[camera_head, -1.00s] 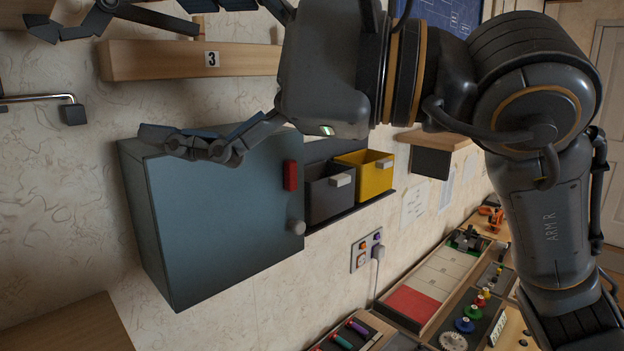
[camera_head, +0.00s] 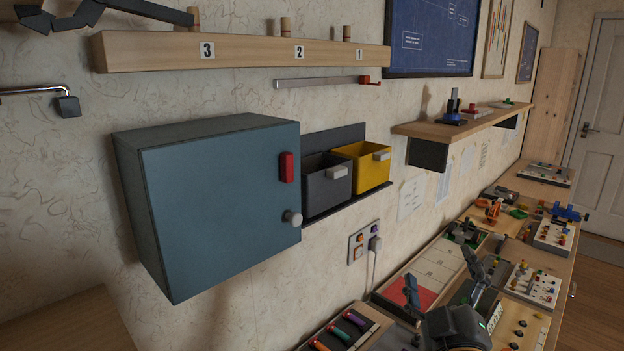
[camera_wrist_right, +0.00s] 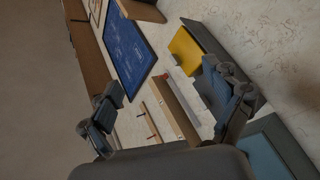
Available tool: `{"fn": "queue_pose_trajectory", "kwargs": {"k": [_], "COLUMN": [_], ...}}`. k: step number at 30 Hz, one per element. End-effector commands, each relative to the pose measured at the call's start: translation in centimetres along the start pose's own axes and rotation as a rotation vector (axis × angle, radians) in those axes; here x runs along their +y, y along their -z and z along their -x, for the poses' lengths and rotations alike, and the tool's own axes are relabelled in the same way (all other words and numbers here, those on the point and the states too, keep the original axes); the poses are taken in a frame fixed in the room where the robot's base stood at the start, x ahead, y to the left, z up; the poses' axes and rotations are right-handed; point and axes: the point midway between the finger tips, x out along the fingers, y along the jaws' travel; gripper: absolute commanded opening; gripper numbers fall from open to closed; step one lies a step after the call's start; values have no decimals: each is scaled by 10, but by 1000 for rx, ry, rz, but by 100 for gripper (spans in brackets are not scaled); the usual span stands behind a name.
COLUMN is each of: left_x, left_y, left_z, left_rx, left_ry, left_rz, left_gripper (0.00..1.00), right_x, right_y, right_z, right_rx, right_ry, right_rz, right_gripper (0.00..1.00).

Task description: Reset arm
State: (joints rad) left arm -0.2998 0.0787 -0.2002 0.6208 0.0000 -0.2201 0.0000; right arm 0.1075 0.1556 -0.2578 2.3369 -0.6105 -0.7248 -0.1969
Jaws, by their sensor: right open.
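My right gripper (camera_head: 443,278) is low at the right in the head view, in front of the workbench. Its two dark fingers stand well apart and point up, with nothing between them. In the right wrist view the same open fingers (camera_wrist_right: 170,112) frame empty space, with the wall and its fittings beyond.
A blue-grey cabinet (camera_head: 215,205) with a red block and round knob hangs on the wall. Beside it are a dark bin (camera_head: 326,185) and a yellow bin (camera_head: 362,168). A numbered peg rail (camera_head: 250,52) is above. The bench (camera_head: 447,238) below is crowded. A dark jointed piece (camera_head: 130,12) shows at top left.

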Motion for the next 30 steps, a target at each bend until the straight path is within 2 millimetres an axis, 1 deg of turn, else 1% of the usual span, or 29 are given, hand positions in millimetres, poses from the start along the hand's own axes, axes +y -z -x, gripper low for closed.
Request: {"fn": "queue_pose_trajectory", "kwargs": {"k": [1, 2, 3, 5, 6, 8, 9, 11, 12, 14, 15, 17, 18, 23, 26, 30], "left_x": [0, 0, 0, 0, 0, 0, 0, 0, 0, 0, 0, 0, 0, -1, -1, -1], "left_y": [0, 0, 0, 0, 0, 0, 0, 0, 0, 0, 0, 0, 0, -1, 0, -2], "left_z": [0, 0, 0, 0, 0, 0, 0, 0, 0, 0, 0, 0, 0, 0, 0, 0], "left_rx": [0, 0, 0, 0, 0, 0, 0, 0, 0, 0, 0, -1, -1, -1, 0, -2], "left_ry": [0, 0, 0, 0, 0, 0, 0, 0, 0, 1, 1, 1, 1, 1, 1, 1], "left_rz": [0, 0, 0, 0, 0, 0, 0, 0, 0, 0, 0, 0, 0, 0, 0, 0], "left_gripper": [50, 50, 50, 50, 50, 50, 50, 50, 50, 50, 50, 50, 50, 50, 50, 50], "right_x": [-21, -33, -48, -71, -85, -105, -117, -132, -140, -149, -154, -160, -164, -170, -194, -226], "right_y": [-32, -49, -72, -104, -123, -149, -164, -181, -191, -202, -207, -214, -217, -223, -244, -274], "right_z": [14, 24, 38, 63, 82, 114, 137, 170, 192, 222, 241, 269, 287, 356, 354, 358], "right_rx": [-103, -164, -247, -372, -454, -578, -659, -770, -838, -932, -989, -1070, -1122, -1318, -1326, -1340], "right_ry": [73, 115, 170, 250, 303, 380, 429, 496, 537, 591, 624, 672, 701, 812, 816, 825], "right_rz": [-50, -80, -117, -172, -204, -250, -277, -313, -331, -357, -371, -389, -400, -434, -429, -422], "right_gripper": [90, 90, 90, 90, 90, 90, 90, 90, 90, 90, 90, 90, 90, 90, 90, 90]}}
